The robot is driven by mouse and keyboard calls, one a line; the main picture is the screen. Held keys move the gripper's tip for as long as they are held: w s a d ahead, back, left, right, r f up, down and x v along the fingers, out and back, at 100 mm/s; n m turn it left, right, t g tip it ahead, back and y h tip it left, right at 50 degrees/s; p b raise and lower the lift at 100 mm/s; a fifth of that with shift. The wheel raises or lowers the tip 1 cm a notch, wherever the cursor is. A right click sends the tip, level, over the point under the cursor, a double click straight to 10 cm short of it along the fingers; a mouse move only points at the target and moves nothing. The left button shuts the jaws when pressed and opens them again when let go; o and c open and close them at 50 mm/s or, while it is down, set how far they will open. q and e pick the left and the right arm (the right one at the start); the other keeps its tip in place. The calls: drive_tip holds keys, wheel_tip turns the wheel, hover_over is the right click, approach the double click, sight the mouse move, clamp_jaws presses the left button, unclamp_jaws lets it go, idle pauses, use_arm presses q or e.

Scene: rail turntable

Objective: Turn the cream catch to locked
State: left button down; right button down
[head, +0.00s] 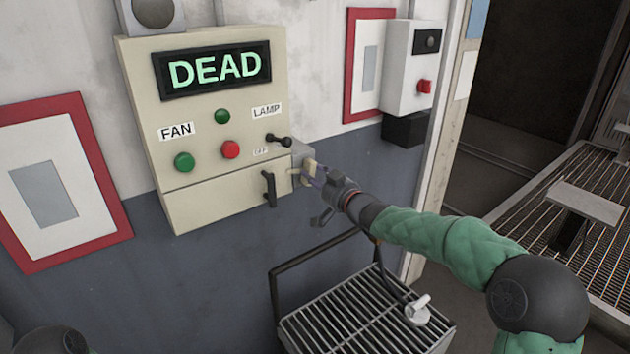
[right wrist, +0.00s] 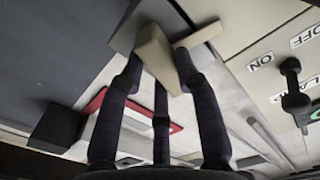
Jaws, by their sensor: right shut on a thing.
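The cream catch (head: 308,171) is on a grey block at the right side of the cream control box (head: 185,115). My right gripper (head: 317,178) reaches it from the right and is shut on it. In the right wrist view the catch (right wrist: 157,56) sits between the dark fingers of my right gripper (right wrist: 160,80), and a cream bar (right wrist: 200,32) sticks out beside it. No locked or unlocked mark on the catch can be read. My left gripper is not in view.
The box has a display (head: 213,69) reading DEAD, green and red buttons, a black LAMP lever (head: 279,140) and a black handle (head: 268,188) close left of the catch. A slatted grey stand (head: 350,318) is below my right arm. Red-framed panels hang either side.

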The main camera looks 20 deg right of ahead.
drive_tip(key=shift+f+n+b, duration=0.1)
drive_tip(key=shift+n+b, duration=0.3)
drive_tip(key=shift+n, duration=0.8)
drive_tip(key=c, duration=0.9)
unclamp_jaws()
drive_tip(key=v, duration=1.2)
